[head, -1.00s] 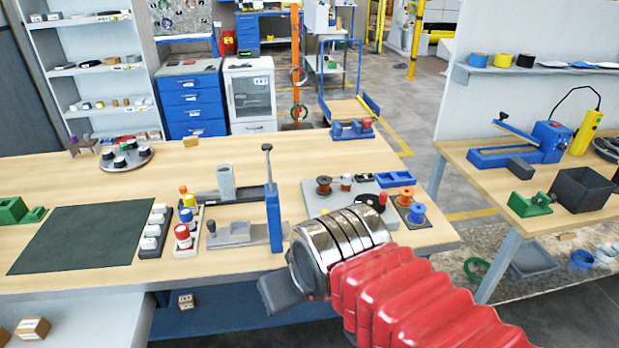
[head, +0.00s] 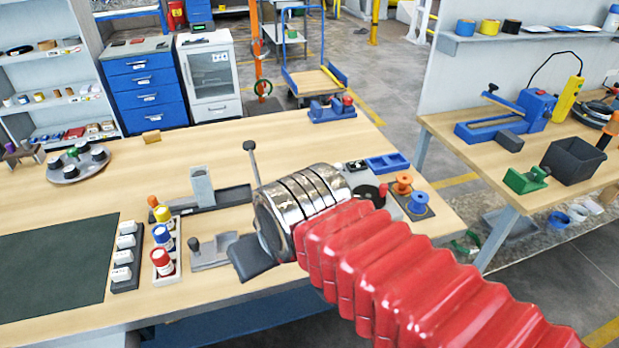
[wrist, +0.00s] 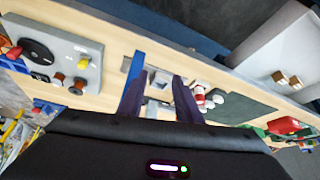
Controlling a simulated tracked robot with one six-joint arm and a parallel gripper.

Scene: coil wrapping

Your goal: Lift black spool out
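A low black round piece (head: 367,192), which looks like the black spool, lies on the grey board at the right of the bench, partly behind my arm. In the wrist view a black disc (wrist: 36,50) lies flat on the same board, at the upper left. My gripper (wrist: 158,84) shows two dark fingers set apart with nothing held between them. It points over the bench, well away from the black disc.
Coloured bottles (head: 163,260) and a dark mat (head: 50,270) lie to the left.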

